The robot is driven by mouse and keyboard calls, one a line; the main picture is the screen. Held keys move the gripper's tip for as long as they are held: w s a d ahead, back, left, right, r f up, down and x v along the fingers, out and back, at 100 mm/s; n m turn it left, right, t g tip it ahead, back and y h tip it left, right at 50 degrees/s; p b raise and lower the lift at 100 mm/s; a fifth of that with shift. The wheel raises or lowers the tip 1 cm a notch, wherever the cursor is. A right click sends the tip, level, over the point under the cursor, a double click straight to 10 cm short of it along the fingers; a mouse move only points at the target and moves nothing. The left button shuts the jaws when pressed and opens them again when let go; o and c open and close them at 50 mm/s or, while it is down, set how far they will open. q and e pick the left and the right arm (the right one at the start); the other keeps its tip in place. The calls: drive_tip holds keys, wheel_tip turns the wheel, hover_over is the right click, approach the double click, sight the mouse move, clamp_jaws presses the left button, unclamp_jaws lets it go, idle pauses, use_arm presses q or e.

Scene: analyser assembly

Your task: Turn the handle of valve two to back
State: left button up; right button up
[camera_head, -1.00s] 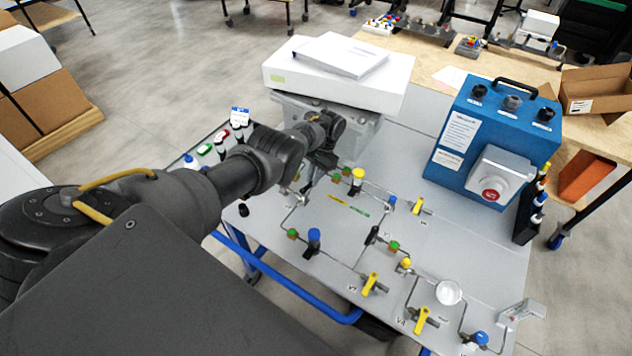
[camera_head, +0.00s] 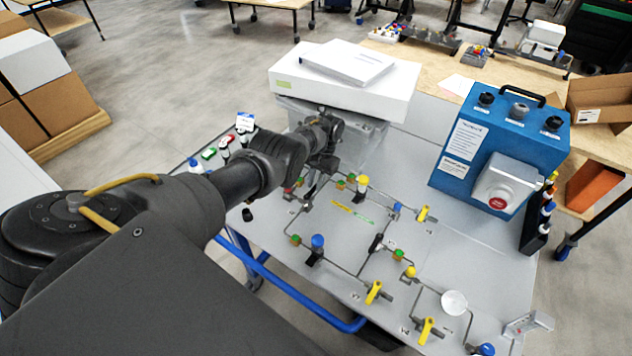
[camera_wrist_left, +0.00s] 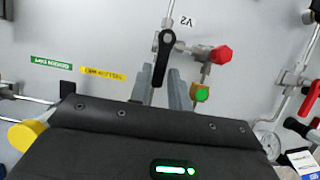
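Valve two, labelled V2, shows in the left wrist view with a black lever handle (camera_wrist_left: 163,58) that points down the picture towards my gripper. My left gripper (camera_wrist_left: 163,88) has its two grey fingers apart, one on each side of the handle's free end. I cannot tell whether either finger touches the handle. In the head view my left gripper (camera_head: 314,180) is low over the far left part of the panel (camera_head: 440,270), and my own arm hides most of valve two there. My right gripper is in neither view.
A red knob (camera_wrist_left: 221,55) and a green fitting (camera_wrist_left: 201,93) sit close right of the handle. Thin pipes and yellow-handled valves (camera_head: 374,292) cover the panel. A white box (camera_head: 345,85) stands behind the gripper, and a blue control box (camera_head: 500,145) stands at the right.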

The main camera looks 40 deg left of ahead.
use_arm(q)
drive_tip(key=o, duration=0.3)
drive_tip(key=shift+r, duration=0.1)
drive_tip(key=shift+w+r, duration=0.2)
drive_tip(key=shift+r, duration=0.15)
drive_tip(key=v, duration=0.9)
drive_tip(key=shift+w+r, duration=0.1)
drive_tip(key=shift+r, duration=0.3)
drive_tip(key=shift+a, duration=0.15)
